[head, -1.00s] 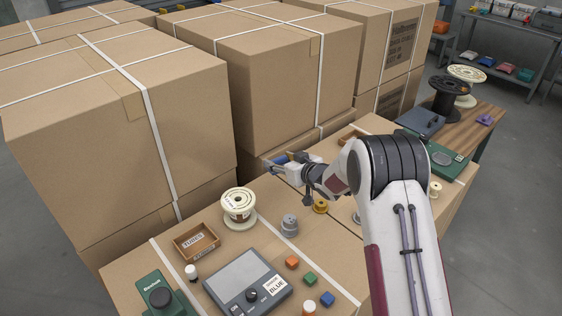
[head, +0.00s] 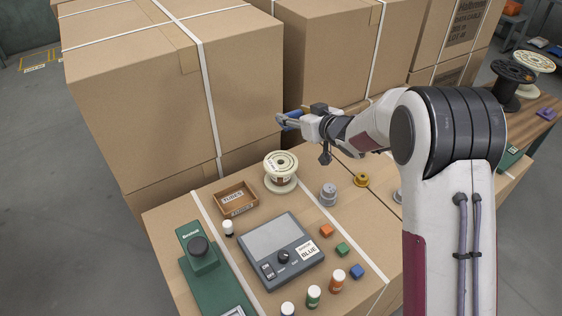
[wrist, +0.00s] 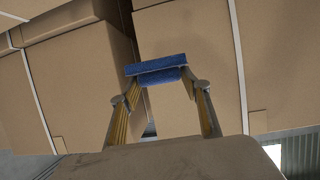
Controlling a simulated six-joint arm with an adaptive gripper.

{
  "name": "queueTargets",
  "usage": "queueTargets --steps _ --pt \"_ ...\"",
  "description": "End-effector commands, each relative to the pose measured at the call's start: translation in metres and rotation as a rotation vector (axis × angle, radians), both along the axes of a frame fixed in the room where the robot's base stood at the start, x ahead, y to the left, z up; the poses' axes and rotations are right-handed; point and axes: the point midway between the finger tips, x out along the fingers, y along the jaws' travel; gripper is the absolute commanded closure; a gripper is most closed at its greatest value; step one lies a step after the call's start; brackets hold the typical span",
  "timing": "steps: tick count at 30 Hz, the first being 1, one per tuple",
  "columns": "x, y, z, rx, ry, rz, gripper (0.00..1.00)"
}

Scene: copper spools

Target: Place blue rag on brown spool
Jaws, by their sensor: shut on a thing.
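My gripper (head: 284,119) is shut on a folded blue rag (head: 292,122). In the wrist view the rag (wrist: 155,67) lies across both fingertips (wrist: 158,80). The rag is held in the air in front of the tall cartons. A cream-flanged spool (head: 281,168) with a brown winding stands upright on the carton top, just below the gripper in the head view. A grey spool (head: 328,195) and a mustard spool (head: 362,179) stand to its right.
Tall strapped cartons (head: 175,80) rise behind the work surface, close to the gripper. A wooden tray (head: 236,199), a grey scale-like device (head: 279,250), a green device (head: 207,262), small coloured cubes (head: 342,249) and bottles (head: 337,281) crowd the front.

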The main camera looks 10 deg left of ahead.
Motion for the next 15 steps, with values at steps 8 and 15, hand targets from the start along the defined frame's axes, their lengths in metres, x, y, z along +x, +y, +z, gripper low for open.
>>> queueTargets --steps 8,15 --pt "-0.054 0.022 0.017 0.000 0.000 0.051 0.74" --pt "-0.070 0.019 0.005 0.000 0.002 0.053 0.74"
